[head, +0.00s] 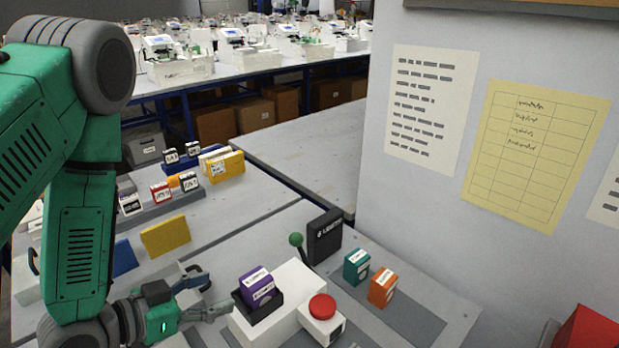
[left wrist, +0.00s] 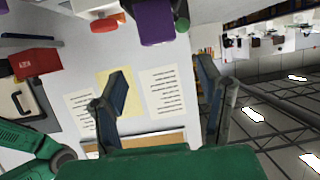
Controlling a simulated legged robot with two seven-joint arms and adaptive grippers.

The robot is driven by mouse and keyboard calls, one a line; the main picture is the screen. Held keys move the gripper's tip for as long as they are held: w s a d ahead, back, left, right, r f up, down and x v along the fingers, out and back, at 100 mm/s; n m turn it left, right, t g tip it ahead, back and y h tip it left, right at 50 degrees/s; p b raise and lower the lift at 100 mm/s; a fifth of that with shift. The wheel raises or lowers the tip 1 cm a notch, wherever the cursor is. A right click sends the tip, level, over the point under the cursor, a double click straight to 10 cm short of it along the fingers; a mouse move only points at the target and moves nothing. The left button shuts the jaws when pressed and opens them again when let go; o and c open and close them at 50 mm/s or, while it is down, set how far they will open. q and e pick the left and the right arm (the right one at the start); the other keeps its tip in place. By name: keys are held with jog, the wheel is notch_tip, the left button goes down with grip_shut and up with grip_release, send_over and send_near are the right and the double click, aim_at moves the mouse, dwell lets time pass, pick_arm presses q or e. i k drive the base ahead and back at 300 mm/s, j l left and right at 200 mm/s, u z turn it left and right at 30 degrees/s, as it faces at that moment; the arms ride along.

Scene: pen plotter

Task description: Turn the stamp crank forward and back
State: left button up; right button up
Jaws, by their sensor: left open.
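The white stamp machine (head: 272,318) stands on the bench. A purple block (head: 257,286) sits in its black holder, and a red button (head: 322,306) is at its right. A dark lever with a green ball knob (head: 296,240), which looks like the crank, rises behind the machine beside a black box (head: 324,236). My left gripper (head: 217,294) is open and empty, left of the machine and apart from the knob.
Teal (head: 357,266) and orange (head: 382,287) blocks stand right of the machine. A yellow block (head: 166,236) and small labelled blocks are at the left. A wall with paper sheets (head: 432,102) closes off the right side. The grey table behind (head: 310,150) is clear.

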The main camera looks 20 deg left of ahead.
aim_at(296, 239)
jog(key=k+l, duration=1.2)
jog(key=l, duration=0.15)
